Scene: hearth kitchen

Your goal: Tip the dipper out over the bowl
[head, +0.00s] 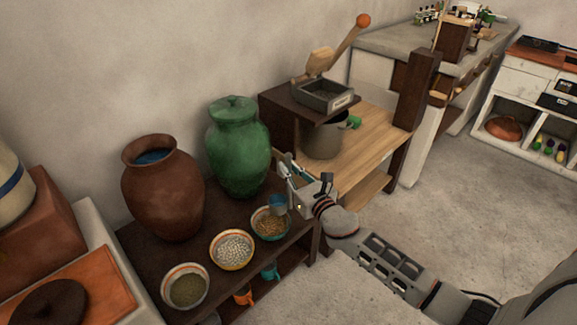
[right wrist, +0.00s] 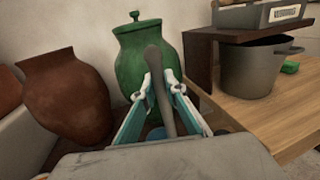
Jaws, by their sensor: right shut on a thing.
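The dipper has a small blue-grey cup (head: 278,203) in the head view and a grey handle (right wrist: 158,85) in the right wrist view. My right gripper (head: 287,172) is shut on the handle, which stands between its fingers. The cup hangs low, over or at the back edge of the right-hand bowl of brown grains (head: 265,235); I cannot tell whether they touch. What the cup holds is not visible. Two more bowls stand to the left, one with white beans (head: 233,266) and one with greenish contents (head: 186,307). My left gripper is not in view.
A brown jar with blue liquid inside (head: 162,195) and a lidded green jar (head: 238,150) stand behind the bowls on the dark shelf. A grey pot (head: 323,142) sits on the wooden table to the right. Orange and teal cups are on the lower shelf.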

